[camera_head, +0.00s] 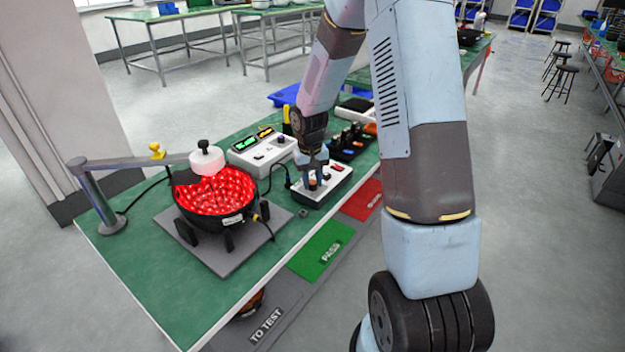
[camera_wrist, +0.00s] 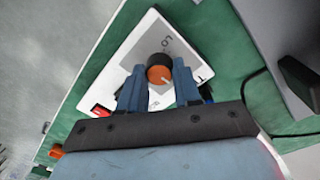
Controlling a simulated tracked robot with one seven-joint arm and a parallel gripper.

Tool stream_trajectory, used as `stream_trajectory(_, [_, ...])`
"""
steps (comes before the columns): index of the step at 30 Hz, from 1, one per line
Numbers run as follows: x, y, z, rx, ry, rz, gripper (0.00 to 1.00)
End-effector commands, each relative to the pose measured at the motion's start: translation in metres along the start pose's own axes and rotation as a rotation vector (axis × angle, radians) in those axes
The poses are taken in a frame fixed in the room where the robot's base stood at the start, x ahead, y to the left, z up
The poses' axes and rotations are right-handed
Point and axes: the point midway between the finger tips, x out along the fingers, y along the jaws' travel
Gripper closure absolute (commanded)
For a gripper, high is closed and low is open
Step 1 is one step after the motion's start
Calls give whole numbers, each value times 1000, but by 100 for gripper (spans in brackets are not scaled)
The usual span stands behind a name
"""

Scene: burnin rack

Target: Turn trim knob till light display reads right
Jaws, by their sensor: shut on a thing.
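The trim knob (camera_wrist: 160,70) is dark with an orange-brown top and a pale pointer mark, which points down and right in the wrist view. It stands on a white control box (camera_head: 336,186) on the green bench. My gripper (camera_wrist: 157,80) is shut on the knob, one blue-grey finger on each side. In the head view my gripper (camera_head: 313,172) reaches down to the box and hides most of the knob. A light-coloured instrument (camera_head: 262,153) behind has a green and an amber lit display (camera_head: 265,132); their readings are too small to make out.
A black bowl-shaped fixture (camera_head: 228,222) full of red lights stands on a grey plate at left, under a white cylinder on a post arm. A black box with knobs (camera_head: 352,140) sits behind the control box. Green PASS (camera_head: 321,250) and red areas lie along the front.

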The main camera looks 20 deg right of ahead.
Motion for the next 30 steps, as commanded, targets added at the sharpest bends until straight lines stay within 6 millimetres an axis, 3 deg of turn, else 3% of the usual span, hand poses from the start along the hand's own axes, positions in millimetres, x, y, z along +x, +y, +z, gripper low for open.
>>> stream_trajectory(2, [0,0,0,0,1,0,98])
stream_trajectory(3, [0,0,0,0,1,0,66])
stream_trajectory(11, [0,0,0,1,0,0,42])
stream_trajectory(22, [-8,0,-1,1,2,0,42])
stream_trajectory(30, [-52,0,-1,2,5,1,42])
